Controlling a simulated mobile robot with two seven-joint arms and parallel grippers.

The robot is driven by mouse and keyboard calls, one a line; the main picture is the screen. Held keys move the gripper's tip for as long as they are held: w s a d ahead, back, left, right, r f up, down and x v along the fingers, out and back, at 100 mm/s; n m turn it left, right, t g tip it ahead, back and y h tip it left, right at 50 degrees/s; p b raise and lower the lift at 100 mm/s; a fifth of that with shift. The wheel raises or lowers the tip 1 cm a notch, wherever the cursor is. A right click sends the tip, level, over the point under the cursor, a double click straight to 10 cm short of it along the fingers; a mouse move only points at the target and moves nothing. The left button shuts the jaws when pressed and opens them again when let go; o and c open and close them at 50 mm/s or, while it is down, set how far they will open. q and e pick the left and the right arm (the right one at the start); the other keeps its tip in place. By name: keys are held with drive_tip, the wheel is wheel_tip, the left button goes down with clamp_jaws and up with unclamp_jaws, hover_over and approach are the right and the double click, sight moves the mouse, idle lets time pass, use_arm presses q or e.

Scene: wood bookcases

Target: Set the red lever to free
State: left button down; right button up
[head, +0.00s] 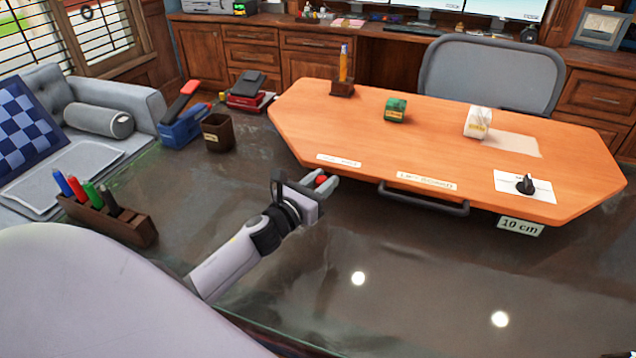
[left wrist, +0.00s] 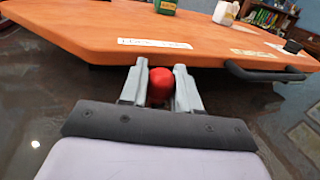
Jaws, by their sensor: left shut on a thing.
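The red lever's rounded knob (head: 321,181) shows at the front edge of the orange tabletop (head: 450,140). It also shows in the left wrist view (left wrist: 160,82). My left gripper (head: 325,184) has its two grey fingers on either side of the knob and is shut on it. The lever's shaft is hidden. One white label (head: 338,161) lies on the tabletop just behind the gripper, and another label (head: 426,181) lies farther right; I cannot read either surely. My right gripper is not in view.
A black handle (head: 424,202) juts from the tabletop's front edge right of the gripper. A black knob (head: 525,184) sits on a white card, above a "10 cm" tag (head: 520,227). A pen holder (head: 110,218) and brown cup (head: 217,133) stand at left.

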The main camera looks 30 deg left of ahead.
use_arm(q)
drive_tip(key=d+n+y+b, duration=0.1)
drive_tip(key=y, duration=0.1)
drive_tip(key=w+d+n+y+b, duration=0.1)
drive_tip(key=n+y, duration=0.1)
drive_tip(key=shift+w+d+r+n+g+y+b, duration=0.15)
drive_tip(key=shift+n+g+y+b, duration=0.15)
drive_tip(key=shift+y, duration=0.3)
drive_tip(key=shift+w+d+r+n+g+y+b, duration=0.1)
drive_tip(key=shift+w+n+g+y+b, duration=0.15)
drive_tip(key=shift+y, duration=0.35)
drive_tip(key=shift+s, duration=0.1)
